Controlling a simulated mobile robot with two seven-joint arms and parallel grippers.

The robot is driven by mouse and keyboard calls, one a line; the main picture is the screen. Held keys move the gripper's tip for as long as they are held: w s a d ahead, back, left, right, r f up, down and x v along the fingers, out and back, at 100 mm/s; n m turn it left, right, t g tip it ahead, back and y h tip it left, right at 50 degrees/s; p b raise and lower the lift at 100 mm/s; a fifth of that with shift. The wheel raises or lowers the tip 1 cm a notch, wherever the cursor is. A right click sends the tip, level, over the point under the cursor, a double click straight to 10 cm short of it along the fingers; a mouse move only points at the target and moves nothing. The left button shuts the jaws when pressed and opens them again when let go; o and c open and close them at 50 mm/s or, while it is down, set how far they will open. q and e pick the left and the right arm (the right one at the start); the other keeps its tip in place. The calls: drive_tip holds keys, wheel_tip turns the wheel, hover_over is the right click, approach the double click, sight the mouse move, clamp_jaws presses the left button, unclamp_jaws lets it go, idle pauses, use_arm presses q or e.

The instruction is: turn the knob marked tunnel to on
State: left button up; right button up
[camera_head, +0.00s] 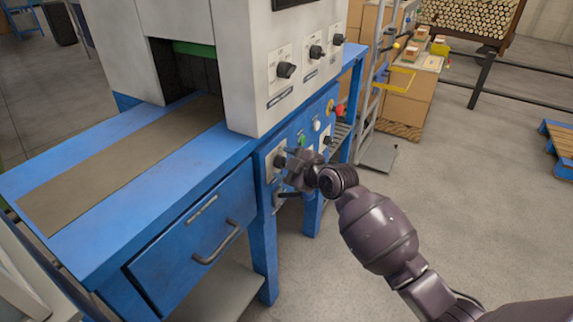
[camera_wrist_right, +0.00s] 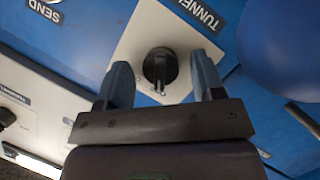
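The tunnel knob (camera_wrist_right: 160,68) is a round black knob with a raised grip on a white plate, beside a dark label reading TUNNEL (camera_wrist_right: 200,14) in the right wrist view. My right gripper (camera_wrist_right: 161,82) is open, with one finger on each side of the knob; I cannot tell if either touches it. On and off marks are not readable. In the head view my right gripper (camera_head: 290,165) is at the blue front panel, beside a white plate with a dark knob (camera_head: 279,161), and covers part of the panel. My left gripper is not in view.
A SEND label (camera_wrist_right: 46,11) is near the plate. In the head view, a red button (camera_head: 338,110), another knob (camera_head: 327,140) and a white cabinet (camera_head: 250,65) with several black knobs are close by. A blue drawer (camera_head: 195,235) is to the left.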

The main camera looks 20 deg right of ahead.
drive_tip(key=c, duration=0.8)
drive_tip(key=shift+c, duration=0.2)
